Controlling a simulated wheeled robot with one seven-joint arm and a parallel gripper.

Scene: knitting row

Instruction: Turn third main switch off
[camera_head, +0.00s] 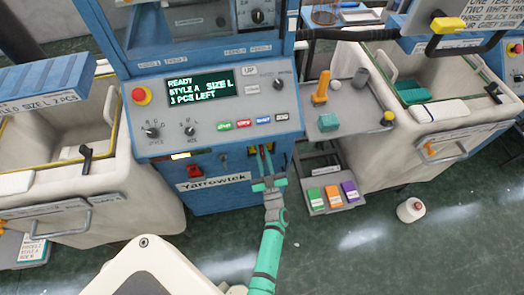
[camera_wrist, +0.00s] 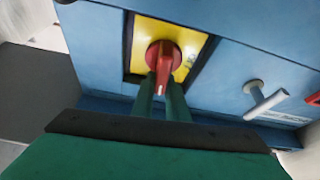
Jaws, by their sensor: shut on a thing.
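The main switch is a red rotary handle (camera_wrist: 163,58) on a yellow plate (camera_wrist: 198,42), set in the blue front of the machine. In the head view the yellow plate (camera_head: 281,160) sits low on the blue cabinet, right of the Yarrowtek label. My gripper (camera_wrist: 164,98) is shut on the red handle, its two green fingers on either side of the handle's lower part in the wrist view. In the head view my gripper (camera_head: 264,172) reaches up to the plate and hides part of the switch. Small marks on the plate are unreadable.
A grey T-handle (camera_wrist: 266,100) sticks out beside the switch. Above it, the control panel's screen (camera_head: 202,90) reads "READY, STYLE A SIZE L, 1 PCS LEFT". A red rocker (camera_head: 195,172) is further left.

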